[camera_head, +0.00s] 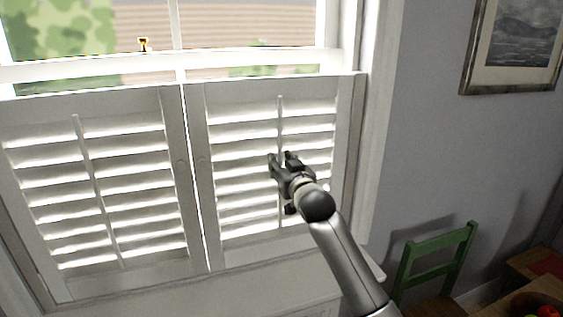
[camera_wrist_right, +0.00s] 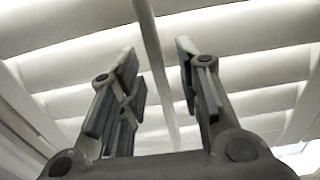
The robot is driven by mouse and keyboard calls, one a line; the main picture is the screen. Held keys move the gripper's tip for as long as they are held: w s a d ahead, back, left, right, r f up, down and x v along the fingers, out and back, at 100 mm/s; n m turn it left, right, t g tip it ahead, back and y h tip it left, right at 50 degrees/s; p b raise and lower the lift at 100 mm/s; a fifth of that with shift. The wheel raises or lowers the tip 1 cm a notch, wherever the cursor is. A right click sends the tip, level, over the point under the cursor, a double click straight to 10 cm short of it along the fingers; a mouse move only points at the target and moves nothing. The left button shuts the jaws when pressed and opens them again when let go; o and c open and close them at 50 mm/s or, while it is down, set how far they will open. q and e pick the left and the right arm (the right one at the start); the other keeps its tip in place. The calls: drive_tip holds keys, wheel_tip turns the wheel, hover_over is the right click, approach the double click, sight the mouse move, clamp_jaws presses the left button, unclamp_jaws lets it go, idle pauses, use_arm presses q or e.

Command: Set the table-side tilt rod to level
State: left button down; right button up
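The table-side tilt rod (camera_head: 280,114) is a thin white upright bar on the right-hand shutter panel (camera_head: 200,160). Its slats are tilted, with bright gaps between them. My right gripper (camera_head: 280,158) is in front of this rod around mid-height, covering part of it. In the right wrist view my right gripper (camera_wrist_right: 155,50) is open, and the rod (camera_wrist_right: 158,75) runs between its two fingers. I cannot tell how deep the rod sits between them; no finger visibly touches it. My left gripper is not in view.
The left shutter panel (camera_head: 175,130) has its own tilt rod (camera_head: 97,180). A windowsill is below the panels. A green chair (camera_head: 438,243) stands at the lower right, by a wooden table (camera_head: 535,262) with a fruit bowl (camera_head: 515,306). A framed picture (camera_head: 468,75) hangs on the right wall.

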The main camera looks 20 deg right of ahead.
clamp_jaws()
wheel_tip(320, 180, down, 3)
drive_tip(key=shift+b, duration=0.7)
unclamp_jaws()
drive_tip(key=s, duration=1.2)
drive_tip(key=shift+d, duration=0.25)
